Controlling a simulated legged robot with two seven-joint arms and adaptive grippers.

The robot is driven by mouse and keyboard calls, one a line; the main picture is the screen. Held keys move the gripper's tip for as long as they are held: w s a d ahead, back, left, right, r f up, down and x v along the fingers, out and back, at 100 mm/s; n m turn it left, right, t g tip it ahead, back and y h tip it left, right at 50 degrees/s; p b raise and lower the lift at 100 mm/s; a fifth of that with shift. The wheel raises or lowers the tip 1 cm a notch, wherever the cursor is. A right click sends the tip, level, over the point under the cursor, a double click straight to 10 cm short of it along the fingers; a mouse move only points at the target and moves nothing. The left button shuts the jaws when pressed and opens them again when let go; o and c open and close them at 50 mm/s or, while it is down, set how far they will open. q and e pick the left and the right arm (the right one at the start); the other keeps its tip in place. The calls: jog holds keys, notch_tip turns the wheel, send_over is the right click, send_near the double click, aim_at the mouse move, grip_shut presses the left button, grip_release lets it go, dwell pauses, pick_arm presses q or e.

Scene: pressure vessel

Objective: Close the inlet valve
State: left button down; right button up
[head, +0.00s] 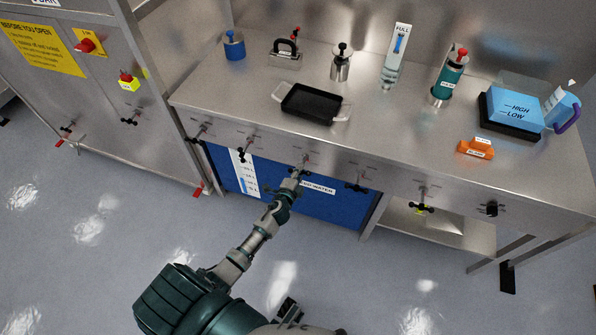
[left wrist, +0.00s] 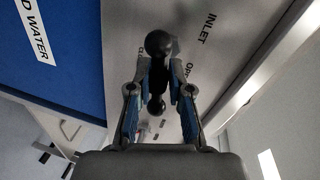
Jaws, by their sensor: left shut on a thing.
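The inlet valve handle (left wrist: 160,46) is a black bar with round ball ends. It shows in the left wrist view beside the printed word INLET on a steel panel. In the head view the valve (head: 304,160) sits on the front panel of the steel bench, above the blue tank. My left gripper (left wrist: 160,88) has its two blue-padded fingers on either side of the handle and is shut on it. In the head view my left gripper (head: 294,178) reaches up to the valve and partly hides it. My right gripper is not clearly seen.
Other black valve handles line the bench front, one to the left (head: 246,150) and one to the right (head: 357,184). The blue tank (head: 355,208) is below. A black tray (head: 311,104), bottles and a blue box (head: 513,106) stand on the bench. The floor in front is mostly clear.

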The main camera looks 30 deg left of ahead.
pick_arm(q)
jog(key=shift+s+d+f+m, duration=0.1)
jog(key=shift+d+f+m, duration=0.3)
jog(key=shift+m, duration=0.4)
jog(key=shift+y, duration=0.3)
pick_arm(e)
jog(key=shift+a+f, duration=0.15)
jog(key=shift+f, duration=0.05)
pick_arm(q)
jog(key=shift+s+f, duration=0.1)
jog(key=shift+f, duration=0.1)
jog(key=c, duration=1.3)
grip_release()
jog(key=shift+o, duration=0.6)
jog(key=shift+w+r, duration=0.15)
jog(key=shift+w, duration=0.05)
pick_arm(e)
jog(key=shift+d+f, duration=0.15)
jog(key=shift+d, duration=0.05)
pick_arm(q)
jog(key=shift+a+r, duration=0.1)
